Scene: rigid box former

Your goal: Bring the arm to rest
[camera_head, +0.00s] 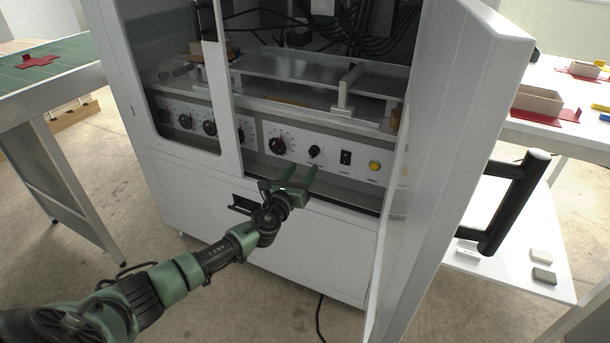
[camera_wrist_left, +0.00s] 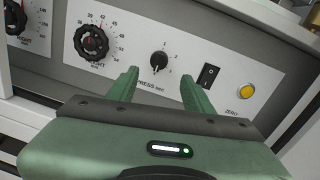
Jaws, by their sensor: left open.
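My left arm comes in from the lower left in the head view. Its green gripper (camera_head: 296,180) is open and empty, just in front of the control panel (camera_head: 327,151) of the white machine. In the left wrist view the two fingers (camera_wrist_left: 160,88) are spread, pointing at the panel below a small black press knob (camera_wrist_left: 159,61). A larger dial (camera_wrist_left: 91,42), a black rocker switch (camera_wrist_left: 208,76) and a yellow zero button (camera_wrist_left: 247,91) sit beside it. I cannot tell whether the fingers touch the panel. My right gripper is not in view.
The machine's white door (camera_head: 450,120) stands open at the right, with a black handle (camera_head: 514,203) sticking outward. A table with a green mat (camera_head: 50,66) is at the left. A white table with a box (camera_head: 538,99) is at the right. Floor in front is mostly clear.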

